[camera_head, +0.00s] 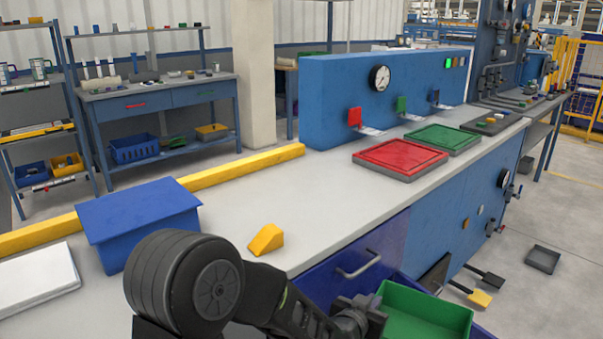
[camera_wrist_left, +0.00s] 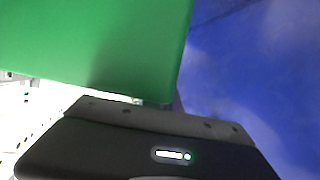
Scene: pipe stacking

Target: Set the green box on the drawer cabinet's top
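The green box (camera_head: 428,312) is an open-topped tray at the bottom edge of the head view, at the open blue drawer (camera_head: 484,333). Whether it rests in the drawer or hangs just above it, I cannot tell. The cabinet's grey top (camera_head: 330,205) lies behind it. My left gripper (camera_head: 368,316) is at the box's left edge, close against it. In the left wrist view the box (camera_wrist_left: 95,40) fills the upper left, right beside the dark gripper body (camera_wrist_left: 150,115). The fingertips are hidden, so their opening does not show. My right gripper is not in view.
On the top are a blue box (camera_head: 138,215), a yellow wedge (camera_head: 266,239), a red tray (camera_head: 400,157) and a green tray (camera_head: 442,138). A blue gauge panel (camera_head: 335,110) stands at the back. The middle of the top is clear. A drawer handle (camera_head: 358,266) protrudes nearby.

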